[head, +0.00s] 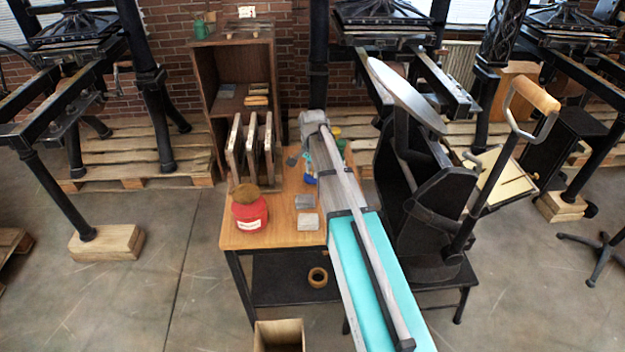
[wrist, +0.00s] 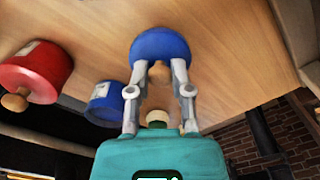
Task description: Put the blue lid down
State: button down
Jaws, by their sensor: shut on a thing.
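In the wrist view the blue lid (wrist: 160,46) is a round disc with a small wooden knob (wrist: 158,73). My gripper (wrist: 160,75) is shut on the lid by its knob, a finger on each side. The lid is over the wooden table top; I cannot tell whether it touches it. A blue tin (wrist: 104,104) with a pale label is beside my gripper, to the left. In the head view my arm hides most of this spot, and only small blue patches (head: 310,180) show beside it.
A red tin (head: 250,214) with a brown top stands on the table (head: 265,239); it also shows in the wrist view (wrist: 38,70). Grey blocks (head: 307,221) lie near it. Upright framed boards (head: 252,146) stand at the table's back left. A black press is on the right.

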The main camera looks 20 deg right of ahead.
jog(key=shift+f+b, duration=1)
jog(key=shift+f, duration=0.35)
jog(key=shift+f, duration=0.1)
jog(key=c, duration=0.5)
grip_release()
jog(key=shift+c, duration=0.2)
notch_tip(320, 180, up, 12)
jog(key=p, duration=1.2)
jog(key=shift+s, duration=0.15)
jog(key=s+a+n, duration=0.2)
jog(key=s+n, duration=0.3)
jog(key=s, duration=0.6)
jog(key=s+a+n, duration=0.3)
jog(key=s+n, duration=0.3)
jog(key=s, duration=0.5)
jog(key=shift+s+a, duration=0.3)
jog(key=shift+a, duration=0.05)
